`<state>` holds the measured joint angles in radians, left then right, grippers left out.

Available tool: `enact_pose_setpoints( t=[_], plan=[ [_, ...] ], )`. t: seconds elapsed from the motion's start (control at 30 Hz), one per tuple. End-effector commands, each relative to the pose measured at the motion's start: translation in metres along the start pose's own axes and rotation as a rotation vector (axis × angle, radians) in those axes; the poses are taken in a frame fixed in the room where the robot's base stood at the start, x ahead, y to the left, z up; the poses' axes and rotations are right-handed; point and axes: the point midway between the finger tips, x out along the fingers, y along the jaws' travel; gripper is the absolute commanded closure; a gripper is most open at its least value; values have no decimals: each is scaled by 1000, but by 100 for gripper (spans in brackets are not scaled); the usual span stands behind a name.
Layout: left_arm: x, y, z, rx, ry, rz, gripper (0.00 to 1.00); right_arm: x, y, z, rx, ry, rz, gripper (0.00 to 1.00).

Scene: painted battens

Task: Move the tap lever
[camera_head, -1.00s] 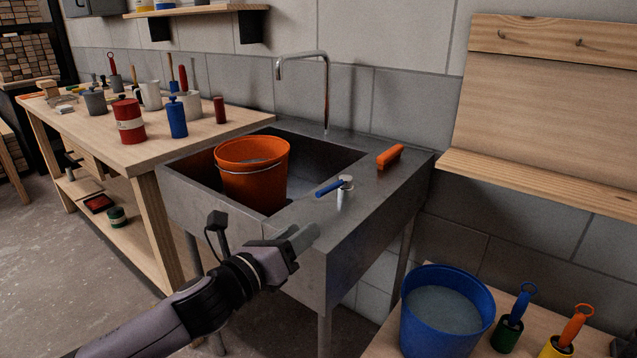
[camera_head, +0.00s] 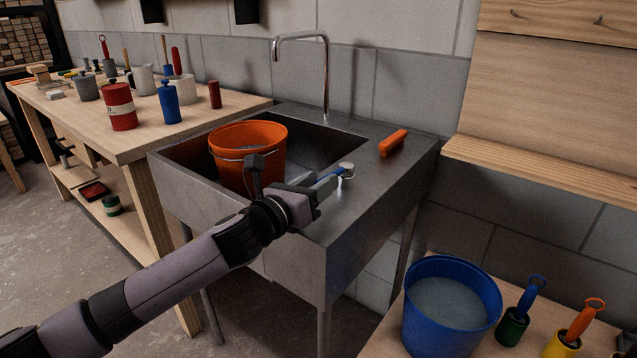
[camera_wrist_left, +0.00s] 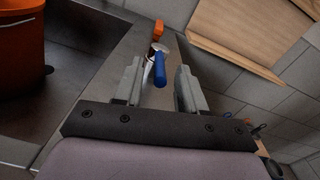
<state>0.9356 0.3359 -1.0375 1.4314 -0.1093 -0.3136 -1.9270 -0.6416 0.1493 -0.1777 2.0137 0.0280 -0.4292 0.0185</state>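The tap lever (camera_head: 328,179) has a blue handle on a short metal post (camera_head: 346,170), standing on the right deck of the steel sink (camera_head: 375,185). The curved tap spout (camera_head: 325,75) rises at the back. My left gripper (camera_head: 315,184) is at the lever, partly covering it in the head view. In the left wrist view my left gripper (camera_wrist_left: 160,88) is open, with the blue lever (camera_wrist_left: 160,70) between its spread fingers, nearer the left one. I see a gap to the right finger; contact on the left cannot be told. My right gripper is not in view.
An orange bucket (camera_head: 270,140) stands in the basin just left of my gripper. An orange brush-like block (camera_head: 393,143) lies on the deck behind. A blue bucket (camera_head: 450,335) stands at lower right. A workbench (camera_head: 135,150) with cans is at left.

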Motion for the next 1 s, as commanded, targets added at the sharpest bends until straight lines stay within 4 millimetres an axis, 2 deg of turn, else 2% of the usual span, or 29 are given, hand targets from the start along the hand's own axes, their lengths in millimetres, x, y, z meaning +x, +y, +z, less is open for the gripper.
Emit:
enact_pose_setpoints(
  t=[0.43, 0.5, 0.57, 1.0],
  plan=[
    [7, 0, 1, -1, -1, -1, 60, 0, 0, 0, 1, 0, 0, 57],
    [7, 0, 0, -1, -1, -1, 83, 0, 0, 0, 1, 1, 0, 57],
    [7, 0, 0, -1, -1, -1, 100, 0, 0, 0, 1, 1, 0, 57],
    [7, -6, -2, -2, -9, 40, 100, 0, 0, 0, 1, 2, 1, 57]
  ],
)
